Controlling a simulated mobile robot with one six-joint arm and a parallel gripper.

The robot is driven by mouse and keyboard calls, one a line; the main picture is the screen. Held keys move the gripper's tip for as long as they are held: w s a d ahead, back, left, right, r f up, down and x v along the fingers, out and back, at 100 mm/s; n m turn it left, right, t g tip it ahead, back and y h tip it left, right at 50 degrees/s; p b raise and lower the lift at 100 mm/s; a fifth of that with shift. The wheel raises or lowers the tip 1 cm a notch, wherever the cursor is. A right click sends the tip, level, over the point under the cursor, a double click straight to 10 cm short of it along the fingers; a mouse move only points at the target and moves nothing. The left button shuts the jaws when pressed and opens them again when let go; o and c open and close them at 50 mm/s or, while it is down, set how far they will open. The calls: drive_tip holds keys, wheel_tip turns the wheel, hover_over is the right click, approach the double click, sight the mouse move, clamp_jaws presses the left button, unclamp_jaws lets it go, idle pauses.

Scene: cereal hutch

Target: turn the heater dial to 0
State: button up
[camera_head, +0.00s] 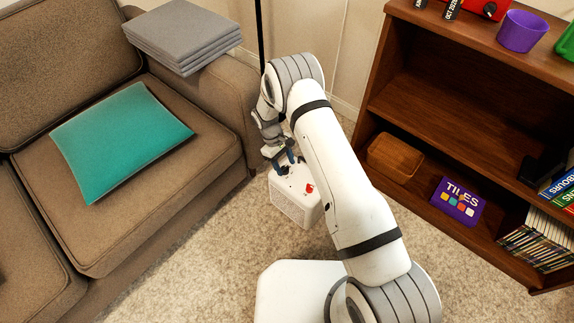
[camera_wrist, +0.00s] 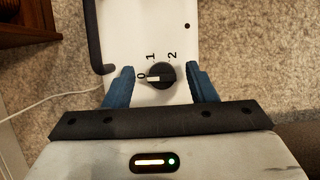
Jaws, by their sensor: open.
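The white heater (camera_head: 292,208) stands on the carpet beside the sofa's end. In the wrist view its white top (camera_wrist: 165,25) shows, with the black round dial (camera_wrist: 164,75) and the marks 0, 1 and 2 around it. The dial's white pointer line points left, at the 0 mark (camera_wrist: 141,76). My gripper (camera_wrist: 160,80) is open, its blue fingers on either side of the dial with a gap to it on both sides. In the head view my gripper (camera_head: 281,158) is over the heater's top, and the dial cannot be made out there.
A dark handle (camera_wrist: 98,45) runs along the heater's left edge in the wrist view, and a white cord (camera_wrist: 60,106) lies on the carpet. The brown sofa (camera_head: 110,215) is at left. A wooden shelf (camera_head: 450,90) stands at right. A red part (camera_head: 309,188) shows on the heater.

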wheel_tip(320, 180, up, 9)
drive_tip(key=p, duration=0.2)
drive_tip(key=shift+f+p, duration=0.2)
drive_tip(key=shift+p, duration=0.1)
wheel_tip(320, 180, up, 18)
drive_tip(key=r+m+y+p, duration=0.1)
drive_tip(key=m+p, duration=0.1)
drive_tip(key=p, duration=0.4)
hover_over(285, 167)
drive_tip(key=d, duration=0.4)
drive_tip(key=s+d+r+m+t+y+p, duration=0.1)
drive_tip(key=s+d+r+p, duration=0.15)
drive_tip(key=r, duration=0.65)
drive_tip(key=s+d+r+m+t+p, duration=0.1)
drive_tip(key=s+d+r+m+p, duration=0.2)
drive_tip(key=r, duration=0.6)
drive_tip(key=s+d+r+m+t+p, duration=0.1)
drive_tip(key=s+d+r+m+p, duration=0.1)
drive_tip(key=s+d+r+p, duration=0.2)
drive_tip(key=s+d+r+m+t+y+p, duration=0.1)
drive_tip(key=s+d+r+p, duration=0.3)
drive_tip(key=s+r+p, duration=0.7)
drive_tip(key=s+r+m+t, duration=0.1)
drive_tip(key=s+r, duration=0.4)
drive_tip(key=r, duration=0.6)
drive_tip(key=shift+s+d+r+y, duration=0.3)
drive_tip(key=shift+s+d+r, duration=0.05)
drive_tip(key=shift+r, duration=0.05)
